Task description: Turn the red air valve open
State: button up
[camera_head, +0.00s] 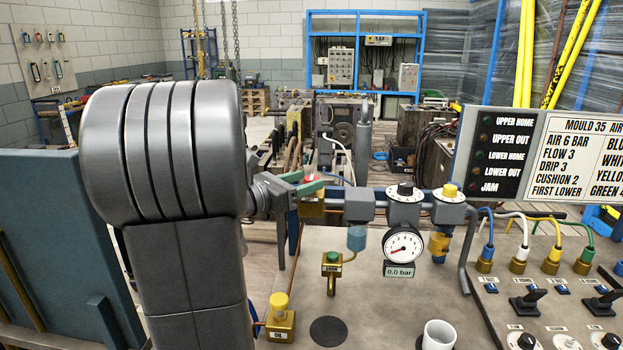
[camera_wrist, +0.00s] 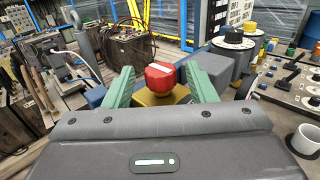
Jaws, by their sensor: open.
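The red air valve (camera_wrist: 160,77) is a faceted red knob with a white mark on top, on a brass body (camera_wrist: 160,96). In the wrist view it sits between the two green fingers of my gripper (camera_wrist: 162,82), with a gap on each side. In the head view the red valve (camera_head: 311,179) is mostly hidden behind my gripper (camera_head: 308,188), which reaches it from the left. My gripper is open and holds nothing. The pressure gauge (camera_head: 403,246) along the same pipe reads 0.0 bar.
Right of the valve stand a black-topped dial (camera_head: 405,195) and a yellow-topped dial (camera_head: 449,197). A yellow-capped oil fitting (camera_head: 280,318), a green-handled drain valve (camera_head: 332,265) and a white cup (camera_head: 439,335) stand on the bench. A sign panel (camera_head: 497,152) and coloured hoses are at right.

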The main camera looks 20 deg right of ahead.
jog(key=shift+x, duration=1.4)
jog(key=c, duration=0.9)
jog(key=shift+c, duration=0.2)
